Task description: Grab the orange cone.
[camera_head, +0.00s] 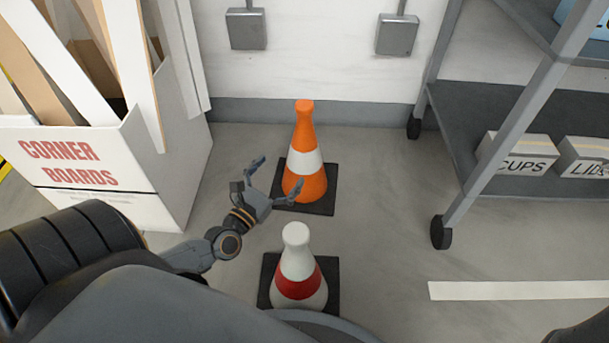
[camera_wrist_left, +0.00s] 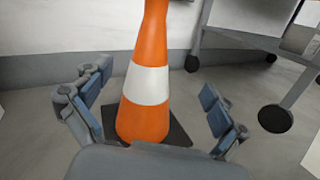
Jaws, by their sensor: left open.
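The orange cone (camera_head: 306,134) has a white band and a black square base, and stands upright on the floor near the back wall. My left gripper (camera_head: 275,175) is open in front of the cone and a little to its left in the head view. In the left wrist view the cone (camera_wrist_left: 146,112) rises between the two spread fingers of the left gripper (camera_wrist_left: 150,105), with clear space on both sides. The cone's base is partly hidden behind the gripper. My right gripper is not in view.
A white cone with a red band (camera_head: 296,262) stands nearer to me. A white box of corner boards (camera_head: 165,180) is at the left. A wheeled grey shelf rack (camera_head: 480,155) with small boxes stands at the right. Floor between cones and rack is clear.

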